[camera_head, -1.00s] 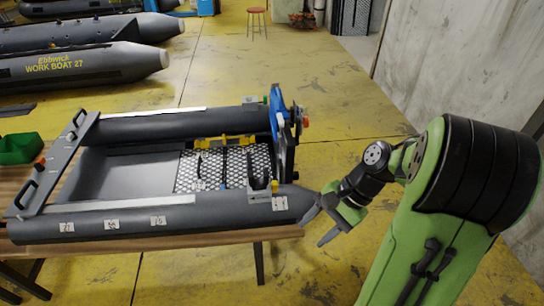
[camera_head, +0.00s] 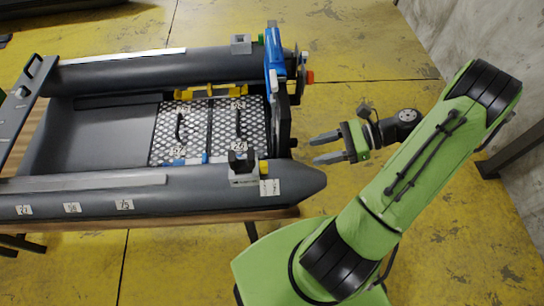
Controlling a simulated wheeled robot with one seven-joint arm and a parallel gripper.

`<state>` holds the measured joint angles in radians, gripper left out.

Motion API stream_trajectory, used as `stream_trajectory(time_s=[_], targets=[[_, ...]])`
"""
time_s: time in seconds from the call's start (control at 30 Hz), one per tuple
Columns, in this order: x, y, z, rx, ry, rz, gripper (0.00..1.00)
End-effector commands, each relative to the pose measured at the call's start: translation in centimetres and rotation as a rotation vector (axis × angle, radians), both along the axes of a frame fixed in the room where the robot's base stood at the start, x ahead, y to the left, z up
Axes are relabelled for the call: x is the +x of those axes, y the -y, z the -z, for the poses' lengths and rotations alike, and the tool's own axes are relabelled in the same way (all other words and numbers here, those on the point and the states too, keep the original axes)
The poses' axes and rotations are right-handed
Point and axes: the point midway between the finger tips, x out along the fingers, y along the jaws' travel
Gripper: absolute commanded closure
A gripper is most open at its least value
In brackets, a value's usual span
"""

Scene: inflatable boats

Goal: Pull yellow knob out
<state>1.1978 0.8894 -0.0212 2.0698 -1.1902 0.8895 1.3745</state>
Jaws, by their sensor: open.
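A small yellow knob-like piece (camera_head: 263,167) shows at the right side of a grey block (camera_head: 243,169) on the near tube of the inflatable boat (camera_head: 95,201). A longer yellow fitting (camera_head: 211,90) lies along the inside of the far tube. I cannot tell for sure which yellow part is the knob. My gripper (camera_head: 314,150) is open and empty, with its two fingers pointing left. It is to the right of the boat's stern board (camera_head: 284,120), apart from it, and up and right of the small yellow piece in the picture.
A blue part (camera_head: 274,62) with a red knob (camera_head: 309,77) stands at the stern. A green knob (camera_head: 261,39) is near the far tube's end. The boat lies on a wooden table (camera_head: 190,221). Open yellow floor (camera_head: 370,90) lies right of the boat; a wall (camera_head: 480,40) stands farther right.

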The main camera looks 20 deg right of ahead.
Motion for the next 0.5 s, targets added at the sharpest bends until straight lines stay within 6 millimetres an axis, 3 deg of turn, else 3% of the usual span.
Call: stream_trajectory(time_s=[0.3, 0.5], targets=[[2.3, -7.2, 3.7, 0.000, 0.000, -0.006, 0.51], [3.5, -10.8, 5.1, -0.001, 0.000, -0.005, 0.51]])
